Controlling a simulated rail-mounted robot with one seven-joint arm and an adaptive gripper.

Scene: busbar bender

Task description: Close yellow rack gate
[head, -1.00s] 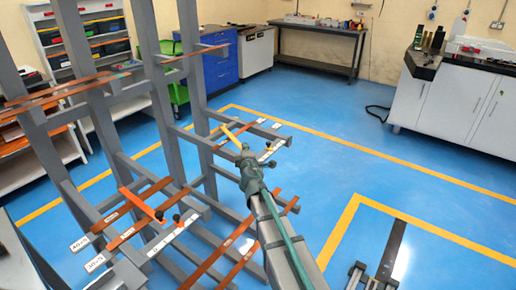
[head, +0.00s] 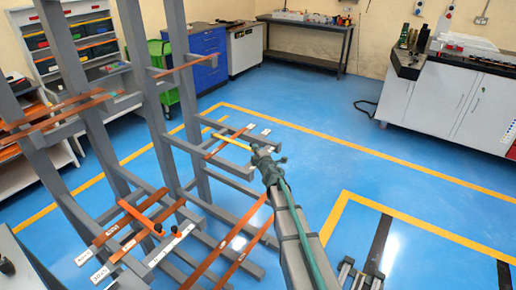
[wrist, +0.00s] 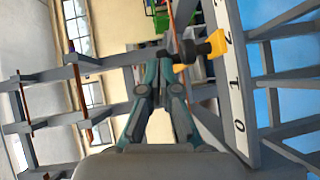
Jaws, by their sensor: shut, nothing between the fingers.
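The yellow gate (head: 232,142) is a slim bar on the upper right rack arms in the head view. It slants across the arms, and its right end is close to my gripper (head: 263,157). In the wrist view a yellow end piece (wrist: 217,52) with a dark knob shows just right of my gripper (wrist: 165,62). The fingers are shut and empty, with their tips close beside the knob. I cannot tell whether they touch it. My gripper partly hides the gate's right end in the head view.
The grey rack (head: 180,105) holds copper bars on several arms. An orange gate (head: 140,216) with dark knobs lies across the lower arms. A numbered white strip (wrist: 235,90) runs beside the yellow piece. Blue floor to the right is open; a white cabinet (head: 440,100) stands beyond.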

